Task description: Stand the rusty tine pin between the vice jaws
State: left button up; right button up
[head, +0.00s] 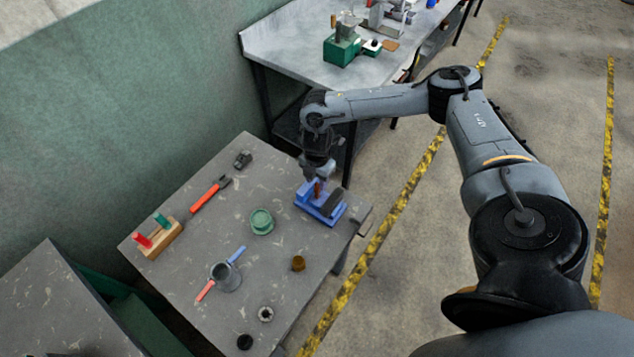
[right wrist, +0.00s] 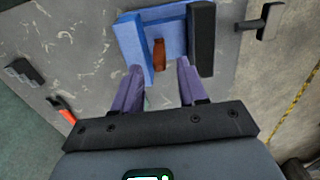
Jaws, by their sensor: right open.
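The blue vice (head: 311,205) stands near the right edge of the grey table; it also shows at the top of the right wrist view (right wrist: 132,45), with a dark jaw block on its right side. The rusty tine pin (head: 317,187) is brown and stands in the gap of the vice; in the right wrist view the pin (right wrist: 159,53) is close to the blue left jaw, with space to the dark block. My right gripper (head: 317,179) is just above the vice. Its fingers (right wrist: 154,78) are apart, with nothing visible held between them. My left gripper is out of view.
A vice handle (right wrist: 262,22) sticks out at the right.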

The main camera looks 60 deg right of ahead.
notch_tip(320, 180, up, 9)
jog(key=w+a+f+n+t+y+p, duration=0.1)
jog(key=w+a+f+n+t, duration=0.15)
jog(key=a, duration=0.85)
jog(key=w+a+f+n+t+y, duration=0.1)
jog(key=w+a+f+y, duration=0.15)
jog(key=a, duration=0.85)
jog(key=s+a+r+m+t+y, duration=0.2)
jog(key=a+m+t, duration=0.15)
jog(key=a, duration=1.15)
jog(key=s+d+f+m+g+h, duration=0.1)
jog(key=s+d+m+g+h, duration=0.2)
jog(key=s+d+m, duration=0.8)
jog(key=s+m+h, duration=0.2)
jog(key=s+m, duration=0.1)
jog(key=s, duration=0.1)
jog(key=shift+s+d+m, duration=0.3)
jog(key=shift+s+d, duration=0.05)
jog(key=shift+s, duration=0.05)
